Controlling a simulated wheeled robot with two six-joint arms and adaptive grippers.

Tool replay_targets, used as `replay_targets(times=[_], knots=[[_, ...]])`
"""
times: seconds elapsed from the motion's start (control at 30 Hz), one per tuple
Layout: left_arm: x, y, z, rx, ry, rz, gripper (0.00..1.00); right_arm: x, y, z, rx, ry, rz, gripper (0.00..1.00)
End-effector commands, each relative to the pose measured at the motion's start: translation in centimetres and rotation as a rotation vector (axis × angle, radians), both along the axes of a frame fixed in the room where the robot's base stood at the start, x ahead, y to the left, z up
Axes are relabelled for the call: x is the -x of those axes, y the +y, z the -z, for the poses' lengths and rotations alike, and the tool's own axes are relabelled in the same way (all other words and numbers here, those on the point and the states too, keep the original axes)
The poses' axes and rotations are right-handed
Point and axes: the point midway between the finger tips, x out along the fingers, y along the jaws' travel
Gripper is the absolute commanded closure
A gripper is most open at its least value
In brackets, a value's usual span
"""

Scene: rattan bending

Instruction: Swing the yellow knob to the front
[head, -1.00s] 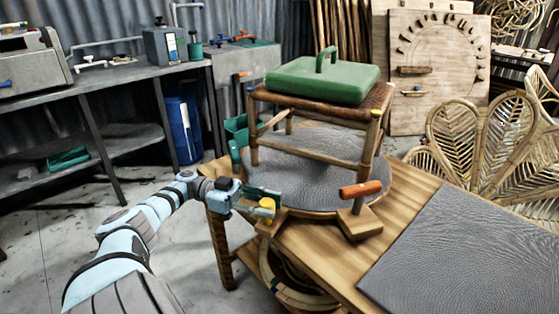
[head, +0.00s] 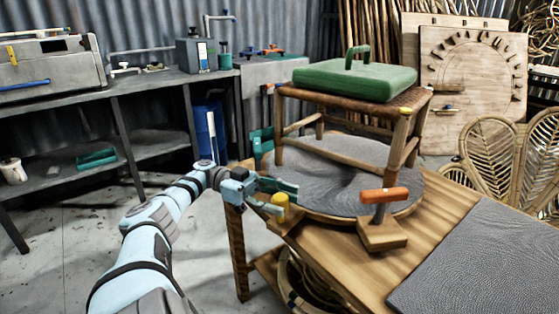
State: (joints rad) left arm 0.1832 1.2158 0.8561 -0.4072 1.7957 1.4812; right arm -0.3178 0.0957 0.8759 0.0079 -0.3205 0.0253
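The yellow knob (head: 280,199) stands at the near left edge of the table, by the rim of the round grey-topped turntable (head: 335,207). My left gripper (head: 279,198) comes in from the left with its green fingers on either side of the knob, and it looks shut on it. The knob's lower part and mount are partly hidden by the fingers. A woven stool (head: 345,158) stands on the turntable with a green handled block (head: 355,80) on its seat. My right gripper is not in view.
A dark textured mat (head: 480,265) covers the table's right part. A grey workbench (head: 140,84) runs along the back left. Open floor lies left of the table.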

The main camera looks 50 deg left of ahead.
Motion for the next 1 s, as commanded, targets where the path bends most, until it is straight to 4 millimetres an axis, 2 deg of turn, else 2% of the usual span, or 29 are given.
replay_targets(times=[0.23,0.33,0.43,0.6,0.7,0.8,1.0], knots=[[0.0,-0.1,0.1,0.0,0.001,0.003,0.49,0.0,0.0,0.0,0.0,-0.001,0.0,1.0],[0.1,0.0,-0.5,-0.003,0.001,0.003,0.49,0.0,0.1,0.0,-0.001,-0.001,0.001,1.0],[0.1,-0.1,-2.2,-0.006,0.002,0.006,0.49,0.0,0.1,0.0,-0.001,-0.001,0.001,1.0],[0.0,0.0,-6.7,-0.005,0.003,0.004,0.49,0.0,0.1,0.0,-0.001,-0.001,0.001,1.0],[0.0,0.0,-8.7,-0.004,0.002,0.003,0.49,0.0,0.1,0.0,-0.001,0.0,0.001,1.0],[0.0,0.0,-9.7,-0.002,0.001,0.002,0.49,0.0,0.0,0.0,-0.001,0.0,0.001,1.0],[0.0,0.0,-9.9,0.001,0.002,0.002,0.49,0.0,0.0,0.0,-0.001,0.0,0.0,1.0]])
